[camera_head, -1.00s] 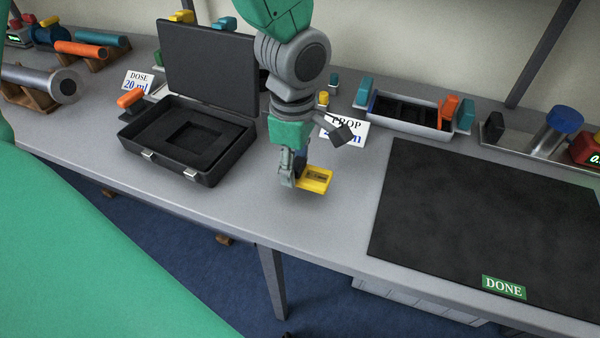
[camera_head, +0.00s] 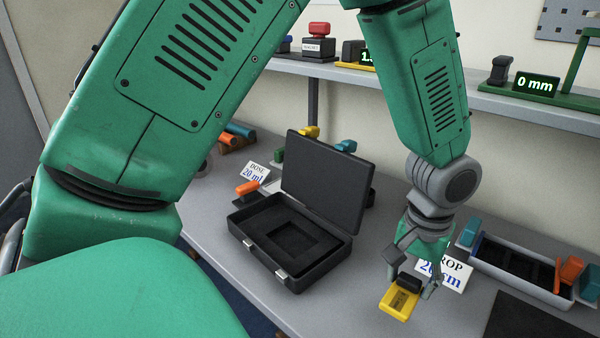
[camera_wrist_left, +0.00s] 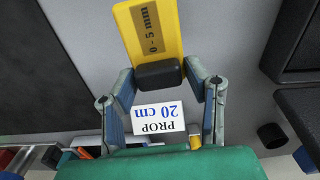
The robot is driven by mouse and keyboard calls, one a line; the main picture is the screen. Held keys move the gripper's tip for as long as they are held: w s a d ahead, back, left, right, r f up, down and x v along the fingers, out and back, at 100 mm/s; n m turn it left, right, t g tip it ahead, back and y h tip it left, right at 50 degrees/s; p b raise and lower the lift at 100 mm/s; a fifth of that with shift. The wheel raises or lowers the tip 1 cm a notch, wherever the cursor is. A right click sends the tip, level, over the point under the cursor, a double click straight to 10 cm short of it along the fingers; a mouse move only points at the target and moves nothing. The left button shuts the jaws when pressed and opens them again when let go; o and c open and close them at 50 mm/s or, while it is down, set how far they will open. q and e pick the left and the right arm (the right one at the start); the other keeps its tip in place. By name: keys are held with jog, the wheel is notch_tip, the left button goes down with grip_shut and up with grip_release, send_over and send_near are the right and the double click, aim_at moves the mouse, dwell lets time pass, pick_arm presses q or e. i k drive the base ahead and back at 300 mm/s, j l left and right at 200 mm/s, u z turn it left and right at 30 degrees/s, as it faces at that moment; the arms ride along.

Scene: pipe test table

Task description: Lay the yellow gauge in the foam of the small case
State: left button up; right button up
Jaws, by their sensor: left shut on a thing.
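The yellow gauge (camera_head: 398,304) is held by its black grip (camera_head: 408,282) in my left gripper (camera_head: 411,284). The left wrist view shows the fingers on both sides of the black grip, with the yellow plate (camera_wrist_left: 152,28) marked "0 - 5 mm" beyond them. The gauge appears to be above the bench, right of the small case; its exact height is hard to tell. The small black case (camera_head: 247,230) stands open, lid (camera_head: 325,180) raised at the back. Its foam (camera_head: 260,221) has an empty rectangular pocket (camera_head: 292,240). My right gripper is out of view.
A grey tray (camera_head: 512,274) with teal and orange items is to the right. A shelf (camera_head: 430,85) runs behind.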

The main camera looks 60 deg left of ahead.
aim_at(291, 242)
jog(key=k+u, duration=0.2)
jog(key=k, duration=0.4)
jog(key=u, duration=1.25)
